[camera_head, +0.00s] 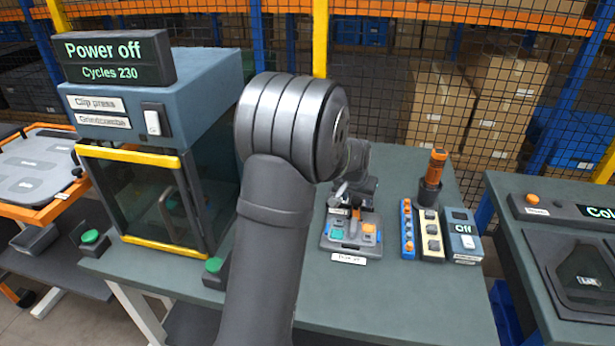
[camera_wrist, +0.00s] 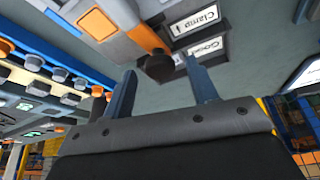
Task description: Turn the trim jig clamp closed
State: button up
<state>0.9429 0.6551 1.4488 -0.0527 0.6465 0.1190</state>
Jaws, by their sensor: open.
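The trim jig (camera_head: 345,246) is a small grey-blue fixture on the green bench, with a teal pad, an orange pad and a label in front. Its clamp lever (camera_wrist: 148,38) shows in the wrist view as an orange bar ending in a dark round knob (camera_wrist: 159,67). A label reading "Clamp" (camera_wrist: 196,20) is beside it. My gripper (camera_wrist: 162,84) is open, its two blue-grey fingers apart on either side of the knob in the picture. I cannot tell whether they touch it. In the head view my gripper (camera_head: 352,194) is above the back of the jig, partly hidden by my arm.
Right of the jig stand a blue strip with orange knobs (camera_head: 407,230), a yellow strip (camera_head: 431,235), a box reading "Off" (camera_head: 463,236) and an orange-handled tool in a black holder (camera_head: 433,175). A clip press reading "Power off" (camera_head: 115,55) stands left.

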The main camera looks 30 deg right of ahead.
jog(key=n, duration=0.1)
jog(key=n+t+y, duration=0.1)
jog(key=n, duration=0.3)
jog(key=shift+s+d+t, duration=0.2)
jog(key=shift+d+t, duration=0.05)
jog(key=shift+t, duration=0.15)
jog(key=s+a+r+m, duration=0.1)
jog(key=s+a+r, duration=0.2)
jog(key=r, duration=0.7)
jog(key=s+a+r+m, duration=0.1)
jog(key=s+a+r, duration=0.2)
jog(key=r, duration=0.8)
jog(key=s+x, duration=0.1)
jog(key=x, duration=0.9)
jog(key=w+v, duration=0.1)
jog(key=v, duration=0.8)
jog(key=s+a+n, duration=0.1)
jog(key=a, duration=1.5)
jog(key=shift+s+r, duration=0.2)
jog(key=shift+a, duration=0.1)
